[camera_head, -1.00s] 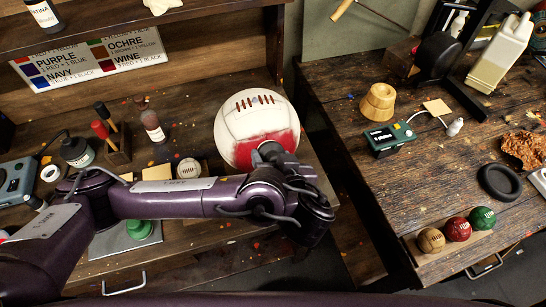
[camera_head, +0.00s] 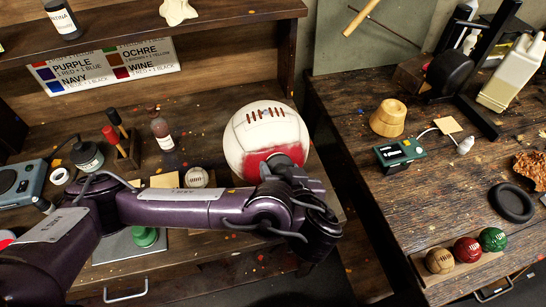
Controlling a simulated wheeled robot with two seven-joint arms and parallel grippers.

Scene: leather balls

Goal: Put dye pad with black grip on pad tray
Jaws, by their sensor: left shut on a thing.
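My left gripper (camera_head: 287,176) is in front of the lower right of a white leather ball (camera_head: 267,125) with red lacing and a red patch low on its front. The gripper is shut on a dark rounded thing (camera_head: 288,156), probably the dye pad's black grip, close to the red patch. The fingers and wrist hide most of it, and I cannot tell whether it touches the ball. A flat grey tray (camera_head: 112,250), probably the pad tray, lies at the bench's front left, partly behind my left arm. A green-gripped piece (camera_head: 145,237) stands on it. My right gripper is out of view.
A small white ball (camera_head: 197,178), a brown bottle (camera_head: 162,135) and a wooden holder (camera_head: 124,155) with tools stand behind my left arm. A colour chart (camera_head: 105,65) hangs at the back. A gap separates the right bench (camera_head: 400,210), which holds several small balls and tools.

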